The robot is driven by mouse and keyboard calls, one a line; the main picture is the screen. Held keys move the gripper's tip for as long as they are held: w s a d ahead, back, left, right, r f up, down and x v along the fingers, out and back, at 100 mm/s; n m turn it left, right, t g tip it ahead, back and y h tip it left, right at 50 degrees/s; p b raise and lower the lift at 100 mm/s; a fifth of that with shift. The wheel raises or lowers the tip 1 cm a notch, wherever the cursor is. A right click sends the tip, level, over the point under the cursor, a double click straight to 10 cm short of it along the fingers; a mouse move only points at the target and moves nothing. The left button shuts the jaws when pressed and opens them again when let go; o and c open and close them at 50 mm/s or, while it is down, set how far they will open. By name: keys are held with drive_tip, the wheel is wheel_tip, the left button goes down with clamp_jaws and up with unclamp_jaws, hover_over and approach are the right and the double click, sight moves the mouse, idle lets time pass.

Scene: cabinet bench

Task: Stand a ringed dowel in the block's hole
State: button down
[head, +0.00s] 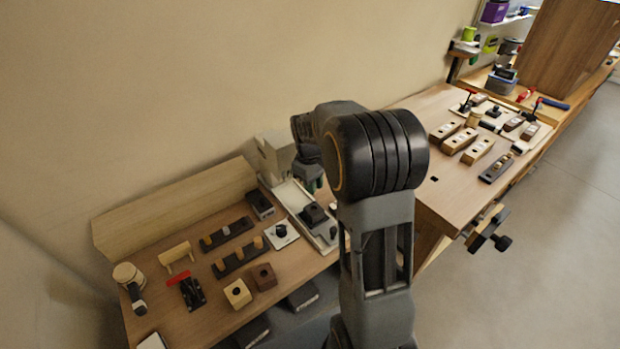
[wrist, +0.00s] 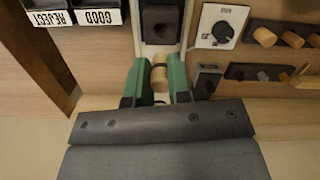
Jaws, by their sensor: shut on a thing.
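My gripper (wrist: 158,66) has green fingers shut on a short light-wood dowel (wrist: 160,76) with a dark ring around it. A dark block (wrist: 160,23) with a hole in its face sits on the pale track just beyond my fingertips in the wrist view. The dowel is apart from the block in the picture, and the hole looks empty. In the head view the dark block (head: 313,214) is on the white track, and my gripper (head: 311,180) is partly hidden behind my arm; the dowel cannot be made out there.
A dial panel (wrist: 222,27) is beside the track. Dark racks with dowels (wrist: 283,33) and pegs (wrist: 262,73) lie to the right. Bins labelled GOOD (wrist: 99,17) and REJECT (wrist: 50,18) are at the left. A pale holed block (head: 237,293) and a brown one (head: 264,276) stand on the bench.

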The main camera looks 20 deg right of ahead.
drive_tip(key=b, duration=0.4)
hover_over(315, 212)
drive_tip(key=w, duration=0.1)
drive_tip(key=shift+w+d+f, duration=0.1)
drive_tip(key=shift+f, duration=1.05)
drive_tip(key=shift+w+d+f, duration=0.1)
drive_tip(key=shift+f, duration=1.75)
drive_tip(key=shift+s+f+b, duration=0.1)
drive_tip(key=shift+f+b, duration=0.35)
drive_tip(key=shift+f, duration=0.6)
idle(0.5)
drive_tip(key=c, duration=0.8)
unclamp_jaws()
drive_tip(key=shift+r, duration=0.1)
drive_tip(key=shift+w+a+r+p, duration=0.1)
drive_tip(key=shift+w+r+p, duration=0.1)
drive_tip(key=shift+r+p, duration=1.4)
drive_tip(key=shift+w+a+r+p, duration=0.1)
drive_tip(key=shift+w+r+p, duration=0.1)
drive_tip(key=shift+r+p, duration=1.4)
drive_tip(key=shift+r, duration=0.2)
